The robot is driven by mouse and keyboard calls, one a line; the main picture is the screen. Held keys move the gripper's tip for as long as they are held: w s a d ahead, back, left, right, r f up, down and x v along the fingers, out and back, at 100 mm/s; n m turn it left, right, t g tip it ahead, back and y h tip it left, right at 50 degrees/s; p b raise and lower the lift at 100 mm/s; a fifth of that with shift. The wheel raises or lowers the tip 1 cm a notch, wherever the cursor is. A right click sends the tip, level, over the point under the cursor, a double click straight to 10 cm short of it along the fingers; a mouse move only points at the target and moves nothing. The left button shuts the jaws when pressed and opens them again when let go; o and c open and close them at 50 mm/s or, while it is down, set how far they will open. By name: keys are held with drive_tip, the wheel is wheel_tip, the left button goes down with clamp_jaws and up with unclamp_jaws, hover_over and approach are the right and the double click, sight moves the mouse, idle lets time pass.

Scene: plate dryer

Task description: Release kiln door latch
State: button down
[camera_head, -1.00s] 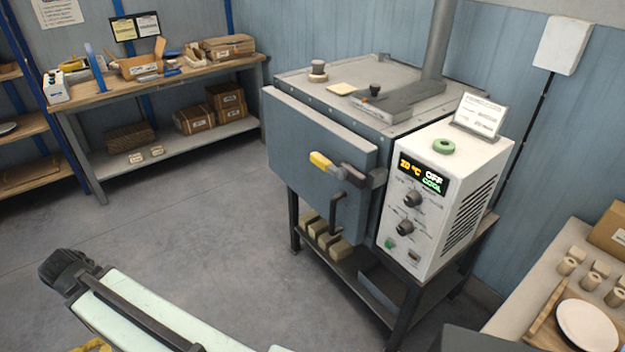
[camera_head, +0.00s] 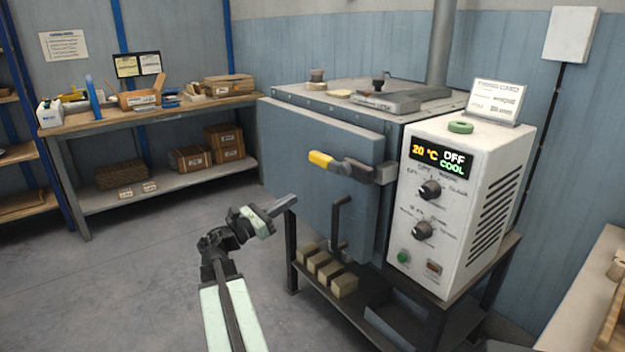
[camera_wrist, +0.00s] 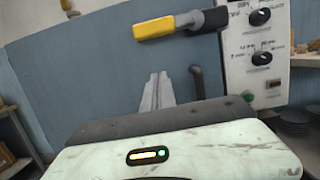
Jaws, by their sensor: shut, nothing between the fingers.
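The kiln door (camera_head: 312,175) is a flat blue-grey panel that looks closed on the kiln's front. Its latch (camera_head: 338,163) has a yellow-tipped dark lever lying nearly level, yellow end to the left, near the door's right edge. A dark vertical handle (camera_head: 338,222) is below it. My gripper (camera_head: 290,203) is shut and empty, in front of the door's lower part, to the left of and below the latch, apart from it. In the wrist view the shut fingers (camera_wrist: 158,90) point at the door, with the yellow latch grip (camera_wrist: 160,27) above them.
The white control box (camera_head: 460,200) stands right of the door and reads 20 °C, OFF, COOL. Several tan bricks (camera_head: 325,270) lie on the stand's shelf below. A workbench (camera_head: 150,115) with boxes is at the back left. The floor left of the kiln is clear.

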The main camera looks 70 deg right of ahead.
sight(332, 162)
drive_tip(key=s+d+r+p, duration=0.5)
drive_tip(key=d+r+p, duration=0.1)
drive_tip(key=d, duration=0.2)
drive_tip(key=shift+r, duration=0.25)
drive_tip(key=shift+s, duration=0.1)
